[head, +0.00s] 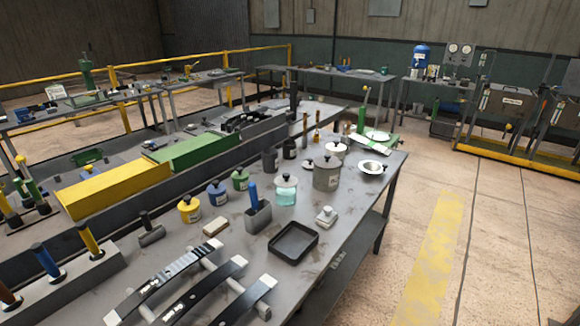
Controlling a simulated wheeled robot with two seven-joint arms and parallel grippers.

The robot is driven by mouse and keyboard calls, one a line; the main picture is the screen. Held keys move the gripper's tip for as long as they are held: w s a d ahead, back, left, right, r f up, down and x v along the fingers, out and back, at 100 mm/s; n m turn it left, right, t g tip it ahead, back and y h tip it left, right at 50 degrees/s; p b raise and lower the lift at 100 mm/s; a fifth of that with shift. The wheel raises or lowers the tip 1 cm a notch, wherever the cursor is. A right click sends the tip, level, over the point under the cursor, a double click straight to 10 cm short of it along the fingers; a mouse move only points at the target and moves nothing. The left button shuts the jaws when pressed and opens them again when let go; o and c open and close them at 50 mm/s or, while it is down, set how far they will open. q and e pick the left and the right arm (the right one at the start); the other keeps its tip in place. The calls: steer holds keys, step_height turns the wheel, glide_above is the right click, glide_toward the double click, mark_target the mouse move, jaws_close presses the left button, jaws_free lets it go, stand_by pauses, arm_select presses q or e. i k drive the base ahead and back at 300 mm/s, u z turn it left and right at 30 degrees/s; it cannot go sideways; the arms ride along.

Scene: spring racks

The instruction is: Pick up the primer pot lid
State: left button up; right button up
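No pot can be read as the primer pot, since the labels are too small. A large grey pot (327,176) stands on the workbench with a dark-knobbed lid (327,158) on top. A small pale lid-like disc with a knob (308,164) sits just left of it. A white pot (336,149) with a dark knob is behind. Neither of my grippers is in view.
The floor to the right is clear.

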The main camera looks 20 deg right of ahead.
mark_target(308, 164)
steer(key=k, duration=0.45)
steer(key=z, duration=1.85)
steer(key=i, duration=3.1)
steer(key=u, duration=2.65)
steer(key=i, duration=0.15)
steer(key=u, duration=0.3)
